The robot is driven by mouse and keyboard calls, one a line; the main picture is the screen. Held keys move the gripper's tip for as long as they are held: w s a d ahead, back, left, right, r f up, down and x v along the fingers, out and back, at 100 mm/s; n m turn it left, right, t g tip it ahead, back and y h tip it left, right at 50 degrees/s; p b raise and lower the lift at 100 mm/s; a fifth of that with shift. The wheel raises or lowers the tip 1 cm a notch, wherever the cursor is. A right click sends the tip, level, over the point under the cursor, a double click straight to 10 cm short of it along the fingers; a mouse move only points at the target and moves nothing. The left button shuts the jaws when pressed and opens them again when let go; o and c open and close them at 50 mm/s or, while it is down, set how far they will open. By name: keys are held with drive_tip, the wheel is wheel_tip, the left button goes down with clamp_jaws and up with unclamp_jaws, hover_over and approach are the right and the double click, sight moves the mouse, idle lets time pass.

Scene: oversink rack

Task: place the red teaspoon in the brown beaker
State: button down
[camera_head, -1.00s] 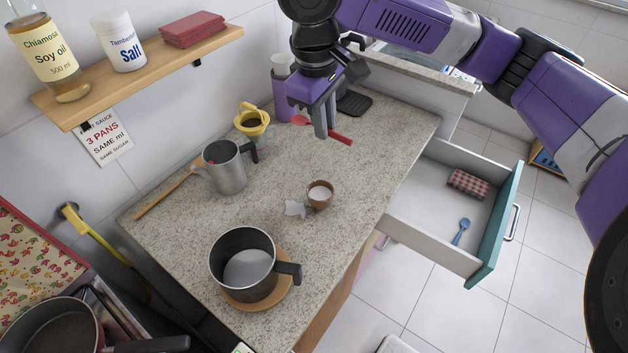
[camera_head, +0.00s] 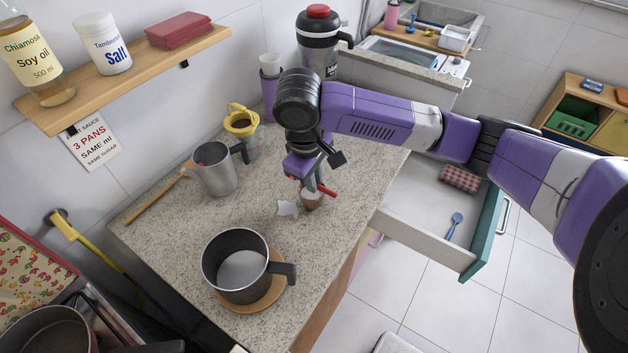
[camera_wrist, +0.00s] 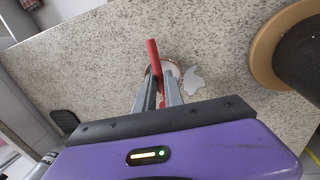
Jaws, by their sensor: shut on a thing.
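My gripper (camera_head: 314,183) is shut on the red teaspoon (camera_head: 326,190), right over the small brown beaker (camera_head: 312,201) on the granite counter. In the wrist view the spoon's red handle (camera_wrist: 153,58) sticks out from between the fingertips (camera_wrist: 160,82), and the beaker's rim (camera_wrist: 174,69) shows behind them. The fingers hide most of the beaker's opening. I cannot tell whether any of the spoon is inside it.
A grey spill-shaped patch (camera_head: 287,208) lies beside the beaker. A dark pot (camera_head: 236,275) on a wooden board, a metal jug (camera_head: 217,172) and a yellow-topped container (camera_head: 240,122) stand on the counter (camera_head: 170,240). An open drawer (camera_head: 425,215) juts out right.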

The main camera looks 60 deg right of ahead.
drive_tip(key=shift+f, duration=0.5)
drive_tip(key=shift+f, duration=0.15)
drive_tip(key=c, duration=1.4)
unclamp_jaws()
drive_tip(key=shift+c, duration=0.2)
drive_tip(key=shift+r, duration=0.35)
wheel_tip(320, 180, up, 12)
drive_tip(key=a, duration=0.2)
drive_tip(key=shift+f, duration=0.25)
drive_tip(key=shift+a, duration=0.1)
